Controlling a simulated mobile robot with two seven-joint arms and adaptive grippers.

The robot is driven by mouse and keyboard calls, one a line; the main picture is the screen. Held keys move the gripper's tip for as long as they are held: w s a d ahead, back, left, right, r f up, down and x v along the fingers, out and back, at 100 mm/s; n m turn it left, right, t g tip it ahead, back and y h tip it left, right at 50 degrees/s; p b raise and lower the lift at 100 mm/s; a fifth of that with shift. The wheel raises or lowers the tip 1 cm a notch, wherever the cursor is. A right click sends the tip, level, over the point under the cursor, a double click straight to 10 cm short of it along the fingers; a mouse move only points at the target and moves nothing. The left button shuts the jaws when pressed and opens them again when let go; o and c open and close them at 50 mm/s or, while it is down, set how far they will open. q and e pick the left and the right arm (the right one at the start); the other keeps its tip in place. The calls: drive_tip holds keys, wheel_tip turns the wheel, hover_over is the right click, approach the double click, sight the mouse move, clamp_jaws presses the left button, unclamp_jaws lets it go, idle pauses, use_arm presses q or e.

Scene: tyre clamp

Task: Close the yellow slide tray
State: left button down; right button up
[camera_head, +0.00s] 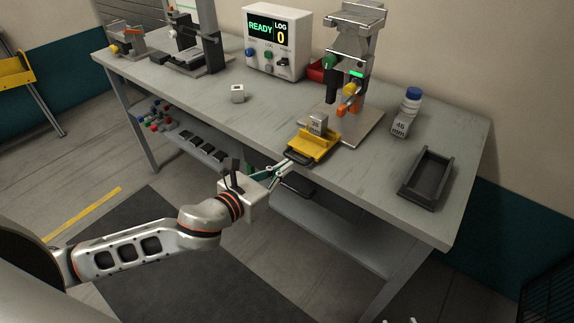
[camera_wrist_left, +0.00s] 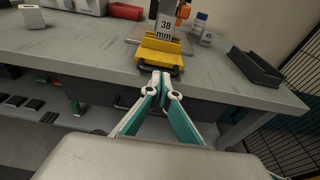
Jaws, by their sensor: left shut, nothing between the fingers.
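The yellow slide tray (camera_head: 313,147) sticks out from the base plate of the clamp stand (camera_head: 352,60) at the bench's front edge. It also shows in the wrist view (camera_wrist_left: 157,52), with a dark handle (camera_wrist_left: 160,67) on its near side. A grey block marked 38 mm (camera_wrist_left: 165,27) stands upright on the tray. My left gripper (camera_head: 287,164) is shut and empty, just in front of the tray's handle. In the wrist view its fingertips (camera_wrist_left: 160,77) are together just below the handle; I cannot tell whether they touch it.
A control box reading READY (camera_head: 275,40) stands at the back. A small light block (camera_head: 237,93) lies left of the tray. A blue-capped bottle (camera_head: 411,100), a block marked 46 mm (camera_head: 400,126) and a dark open holder (camera_head: 427,172) are to the right.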

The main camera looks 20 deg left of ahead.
sight(312, 140)
use_arm(q)
drive_tip(key=shift+x, duration=0.9)
drive_tip(key=shift+w+r, duration=0.1)
drive_tip(key=shift+w, duration=0.05)
drive_tip(key=p+x, duration=0.1)
drive_tip(key=x, duration=0.3)
drive_tip(key=r+p+x, duration=0.1)
drive_tip(key=x, duration=0.3)
drive_tip(key=r+p+x, duration=0.1)
drive_tip(key=x, duration=0.3)
drive_tip(key=shift+w+d+r, duration=0.1)
drive_tip(key=shift+w+d, duration=0.15)
drive_tip(key=shift+w, duration=0.25)
drive_tip(key=shift+a, duration=0.15)
